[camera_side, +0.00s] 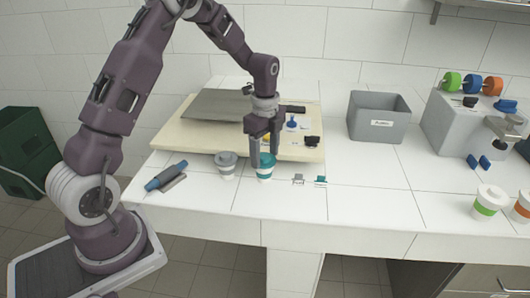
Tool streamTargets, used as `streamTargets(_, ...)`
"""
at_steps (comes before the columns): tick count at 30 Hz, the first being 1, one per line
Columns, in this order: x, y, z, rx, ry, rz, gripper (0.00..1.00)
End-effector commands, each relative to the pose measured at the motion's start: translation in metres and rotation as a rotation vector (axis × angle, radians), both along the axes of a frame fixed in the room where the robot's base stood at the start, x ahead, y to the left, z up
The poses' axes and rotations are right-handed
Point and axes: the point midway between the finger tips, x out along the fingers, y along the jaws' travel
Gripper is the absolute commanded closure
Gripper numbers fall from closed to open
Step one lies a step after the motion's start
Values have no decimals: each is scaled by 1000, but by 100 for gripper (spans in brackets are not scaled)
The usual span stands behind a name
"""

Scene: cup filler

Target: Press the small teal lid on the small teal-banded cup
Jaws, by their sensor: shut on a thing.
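The small teal-banded cup (264,177) stands on the white tiled counter, near its front edge. The small teal lid (267,160) is at the top of this cup, between my fingers. My gripper (267,162) points down over the cup and is shut on the teal lid. The fingers hide part of the lid and the cup's rim. I cannot tell whether the lid is seated or just held against the rim.
A grey-lidded cup (227,166) stands close on the left. A blue-handled tool (166,176) lies further left. Small grey (298,179) and teal (321,181) pieces lie right of the cup. Behind is a cream board (185,137); a grey bin (378,117) stands back right.

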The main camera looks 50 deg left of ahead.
Motion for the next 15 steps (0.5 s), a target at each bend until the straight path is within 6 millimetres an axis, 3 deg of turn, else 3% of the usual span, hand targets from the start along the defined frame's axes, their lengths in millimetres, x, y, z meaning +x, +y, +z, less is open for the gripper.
streamTargets(15, 0, 0, -4, 0, -1, 0, 78)
